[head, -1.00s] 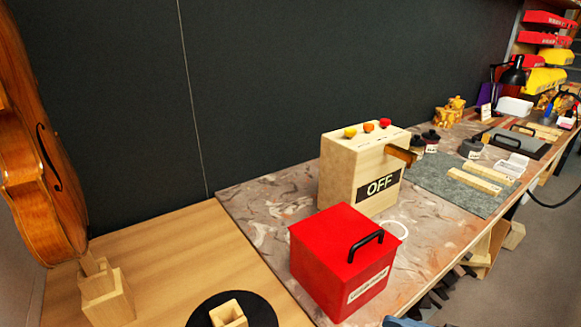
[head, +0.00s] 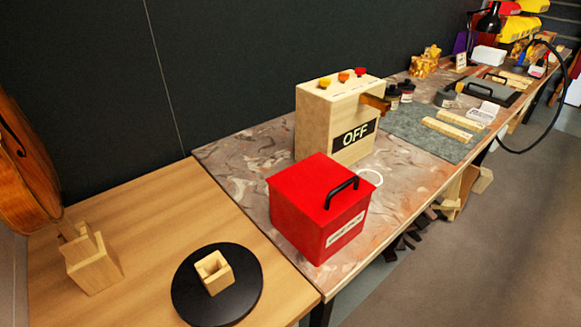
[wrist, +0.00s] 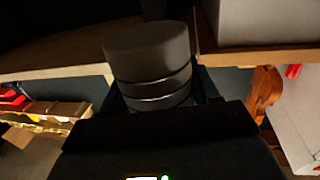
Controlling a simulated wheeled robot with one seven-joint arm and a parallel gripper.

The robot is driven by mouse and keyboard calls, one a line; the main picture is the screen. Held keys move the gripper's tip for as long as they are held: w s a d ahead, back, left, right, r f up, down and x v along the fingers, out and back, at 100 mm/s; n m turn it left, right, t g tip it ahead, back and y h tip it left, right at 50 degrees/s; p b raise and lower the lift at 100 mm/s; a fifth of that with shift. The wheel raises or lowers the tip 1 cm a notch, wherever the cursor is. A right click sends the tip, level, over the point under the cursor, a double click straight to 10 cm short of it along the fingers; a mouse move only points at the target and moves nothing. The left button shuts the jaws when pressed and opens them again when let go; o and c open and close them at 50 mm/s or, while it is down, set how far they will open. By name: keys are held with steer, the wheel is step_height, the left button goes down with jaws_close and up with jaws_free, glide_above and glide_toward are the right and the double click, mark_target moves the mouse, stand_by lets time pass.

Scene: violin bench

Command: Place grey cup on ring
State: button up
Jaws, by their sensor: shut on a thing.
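In the wrist view my gripper (wrist: 155,98) is shut on a dark grey ribbed cylinder, which looks like the grey cup (wrist: 148,52). Its round end points away from my gripper, and its lower part is hidden between the fingers. A thin white ring (head: 380,174) lies on the marbled bench mat in the head view. The red box partly hides it. My gripper and the held cup do not show in the head view, so their distance from the ring cannot be told.
A red box (head: 295,197) with a black handle stands before the ring. A wooden OFF box (head: 325,125) stands behind it. Another dark grey round object (head: 446,98) is farther along the bench. A black disc (head: 190,283) bears a wooden block. Bare marbled mat (head: 425,172) lies right of the ring.

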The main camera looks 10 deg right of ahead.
steer(key=w+m+t+h, duration=0.1)
steer(key=w+m+h, duration=0.3)
steer(key=w+h, duration=0.3)
steer(key=w+d, duration=0.1)
steer(key=w, duration=0.3)
steer(key=shift+f+m, duration=0.3)
steer(key=shift+a, duration=0.1)
